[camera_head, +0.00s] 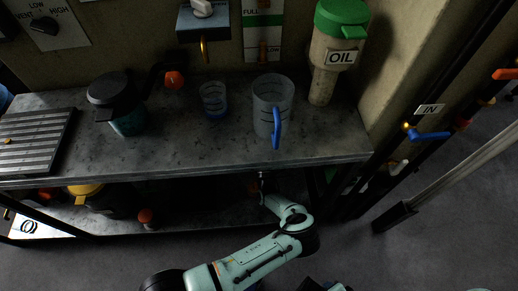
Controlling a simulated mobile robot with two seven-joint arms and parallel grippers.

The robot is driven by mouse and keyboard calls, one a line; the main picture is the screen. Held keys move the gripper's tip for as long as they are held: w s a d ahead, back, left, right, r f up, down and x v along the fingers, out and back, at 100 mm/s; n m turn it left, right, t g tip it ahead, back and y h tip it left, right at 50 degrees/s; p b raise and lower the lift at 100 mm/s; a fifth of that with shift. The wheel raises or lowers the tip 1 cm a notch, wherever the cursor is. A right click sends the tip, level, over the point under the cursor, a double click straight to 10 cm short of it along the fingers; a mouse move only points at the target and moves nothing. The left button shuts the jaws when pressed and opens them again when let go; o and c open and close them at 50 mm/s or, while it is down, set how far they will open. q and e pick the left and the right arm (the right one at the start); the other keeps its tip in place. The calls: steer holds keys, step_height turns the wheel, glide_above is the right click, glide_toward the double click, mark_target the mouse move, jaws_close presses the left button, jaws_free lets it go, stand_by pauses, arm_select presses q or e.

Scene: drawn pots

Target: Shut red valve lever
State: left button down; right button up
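An orange-red lever (505,74) sticks out sideways from the dark pipework at the right edge. It is the only red lever I can make out; its valve body is not clear. A smaller red part (462,124) sits lower on the pipes. My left arm comes in from the bottom and bends up to the bench's front edge. Its gripper (262,183) is small and dark against the lower shelf, far left of the lever; I cannot tell whether it is open. My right gripper is not in view.
A blue lever (430,135) sits below an "IN" sign (430,109). A grey bench (330,152) holds a clear jug (271,101), a small beaker (214,97), a dark pot (119,106) and an oil container (329,66). A pale diagonal bar (460,180) crosses the right side. Floor is clear at bottom right.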

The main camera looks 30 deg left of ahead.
arm_select(q)
steer(key=r+g+h+p, duration=0.1)
steer(key=p, duration=0.1)
steer(key=w+a+r+g+h+p, duration=0.1)
steer(key=p, duration=0.2)
steer(key=shift+w+r+g, duration=0.15)
steer(key=shift+r+g, duration=0.15)
steer(key=shift+w+a+g+h+p, duration=0.2)
steer(key=shift+g+h+p, duration=0.2)
steer(key=shift+p, duration=0.4)
steer(key=shift+w+a+r+p, duration=0.1)
steer(key=shift+w+a+p, duration=0.1)
steer(key=shift+p, duration=0.2)
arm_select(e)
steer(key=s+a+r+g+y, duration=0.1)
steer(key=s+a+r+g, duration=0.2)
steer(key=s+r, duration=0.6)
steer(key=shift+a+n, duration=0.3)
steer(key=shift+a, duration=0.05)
